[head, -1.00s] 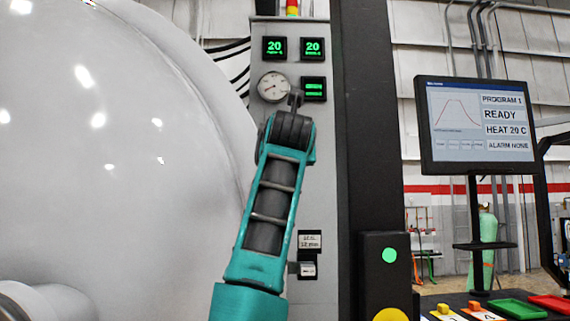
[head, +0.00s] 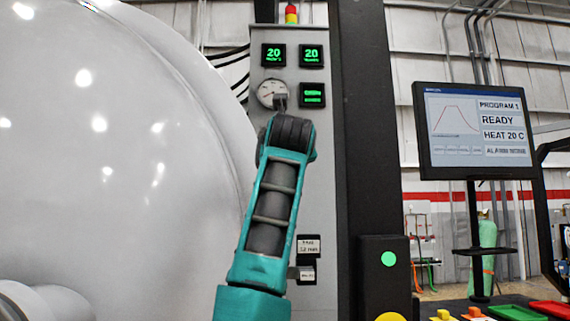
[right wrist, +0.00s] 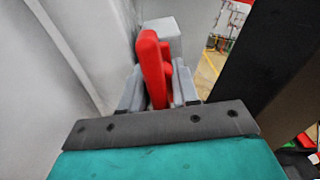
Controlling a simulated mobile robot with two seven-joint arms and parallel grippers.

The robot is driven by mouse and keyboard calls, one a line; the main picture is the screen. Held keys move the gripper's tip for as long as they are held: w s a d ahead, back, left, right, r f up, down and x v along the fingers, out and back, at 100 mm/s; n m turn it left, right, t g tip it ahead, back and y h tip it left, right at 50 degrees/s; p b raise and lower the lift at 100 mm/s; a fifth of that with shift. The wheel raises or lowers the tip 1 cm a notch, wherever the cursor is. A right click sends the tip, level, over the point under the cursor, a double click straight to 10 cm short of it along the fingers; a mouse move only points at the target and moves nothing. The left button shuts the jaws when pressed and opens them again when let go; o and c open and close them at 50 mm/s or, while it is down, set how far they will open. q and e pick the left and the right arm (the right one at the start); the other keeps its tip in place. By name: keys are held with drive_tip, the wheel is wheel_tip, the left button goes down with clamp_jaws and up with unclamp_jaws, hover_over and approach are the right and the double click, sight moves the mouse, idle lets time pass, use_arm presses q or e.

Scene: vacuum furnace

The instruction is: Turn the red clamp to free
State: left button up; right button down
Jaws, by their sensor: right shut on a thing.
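The red clamp (right wrist: 153,68) stands upright in the middle of the right wrist view, in front of a grey block (right wrist: 163,38). My right gripper (right wrist: 158,88) is shut on it, with one grey finger on each side. In the head view my right arm reaches up in front of the grey control column, and its fingers and the clamp cannot be made out there. My left gripper is not in view.
The big white furnace shell (head: 110,150) fills the left of the head view. The grey column carries green displays (head: 311,55) and a round gauge (head: 271,93). A dark post (head: 375,130) stands just right of it. A monitor (head: 475,125) reading READY is further right.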

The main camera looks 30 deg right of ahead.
drive_tip(key=shift+f, duration=0.15)
drive_tip(key=c, duration=1.1)
unclamp_jaws()
drive_tip(key=shift+s+a, duration=0.3)
drive_tip(key=shift+s, duration=0.2)
use_arm(q)
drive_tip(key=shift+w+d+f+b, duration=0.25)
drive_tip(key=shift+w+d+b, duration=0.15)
drive_tip(key=shift+b, duration=0.7)
use_arm(e)
drive_tip(key=v, duration=1.2)
drive_tip(key=shift+d, duration=0.1)
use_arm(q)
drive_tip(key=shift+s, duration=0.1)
